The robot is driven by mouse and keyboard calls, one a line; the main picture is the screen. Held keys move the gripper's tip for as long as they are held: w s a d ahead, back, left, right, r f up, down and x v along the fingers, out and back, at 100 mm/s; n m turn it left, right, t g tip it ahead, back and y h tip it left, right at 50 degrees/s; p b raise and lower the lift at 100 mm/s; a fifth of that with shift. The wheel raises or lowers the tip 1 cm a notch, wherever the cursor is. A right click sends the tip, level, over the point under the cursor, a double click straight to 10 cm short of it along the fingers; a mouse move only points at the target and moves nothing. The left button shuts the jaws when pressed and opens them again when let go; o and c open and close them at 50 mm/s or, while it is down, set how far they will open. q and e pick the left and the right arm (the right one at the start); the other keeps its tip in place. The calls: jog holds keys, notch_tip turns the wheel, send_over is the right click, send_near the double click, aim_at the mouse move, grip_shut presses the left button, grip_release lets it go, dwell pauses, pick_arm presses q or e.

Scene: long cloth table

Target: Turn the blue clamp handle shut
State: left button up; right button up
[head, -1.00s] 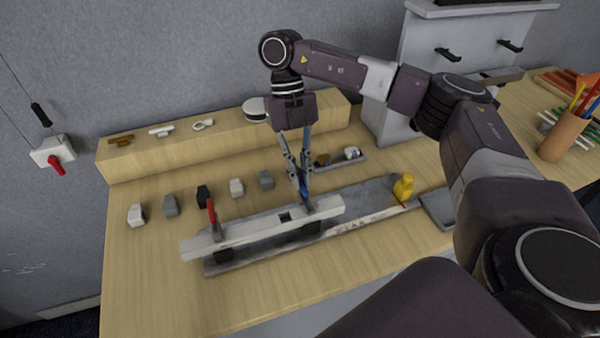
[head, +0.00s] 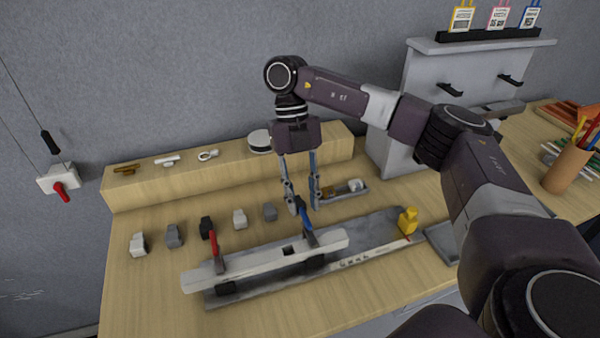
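The blue clamp handle (head: 306,217) stands up, tilted slightly, at the right part of a pale grey bar on the fixture (head: 270,258). A red clamp handle (head: 213,243) stands upright nearer the bar's left end. My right gripper (head: 303,209) points down at the blue handle, its fingers spread. The handle's upper end shows between the fingertips, with gaps on both sides. I cannot tell whether a finger touches it. My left gripper is out of view.
Several small grey, white and black blocks (head: 174,236) stand left of and behind the fixture. A yellow piece (head: 408,220) sits at its right end. A wooden ledge (head: 225,170) runs behind. A pencil cup (head: 566,165) stands far right. The table's front left is clear.

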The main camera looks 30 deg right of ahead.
jog(key=v, duration=1)
jog(key=shift+w, duration=0.1)
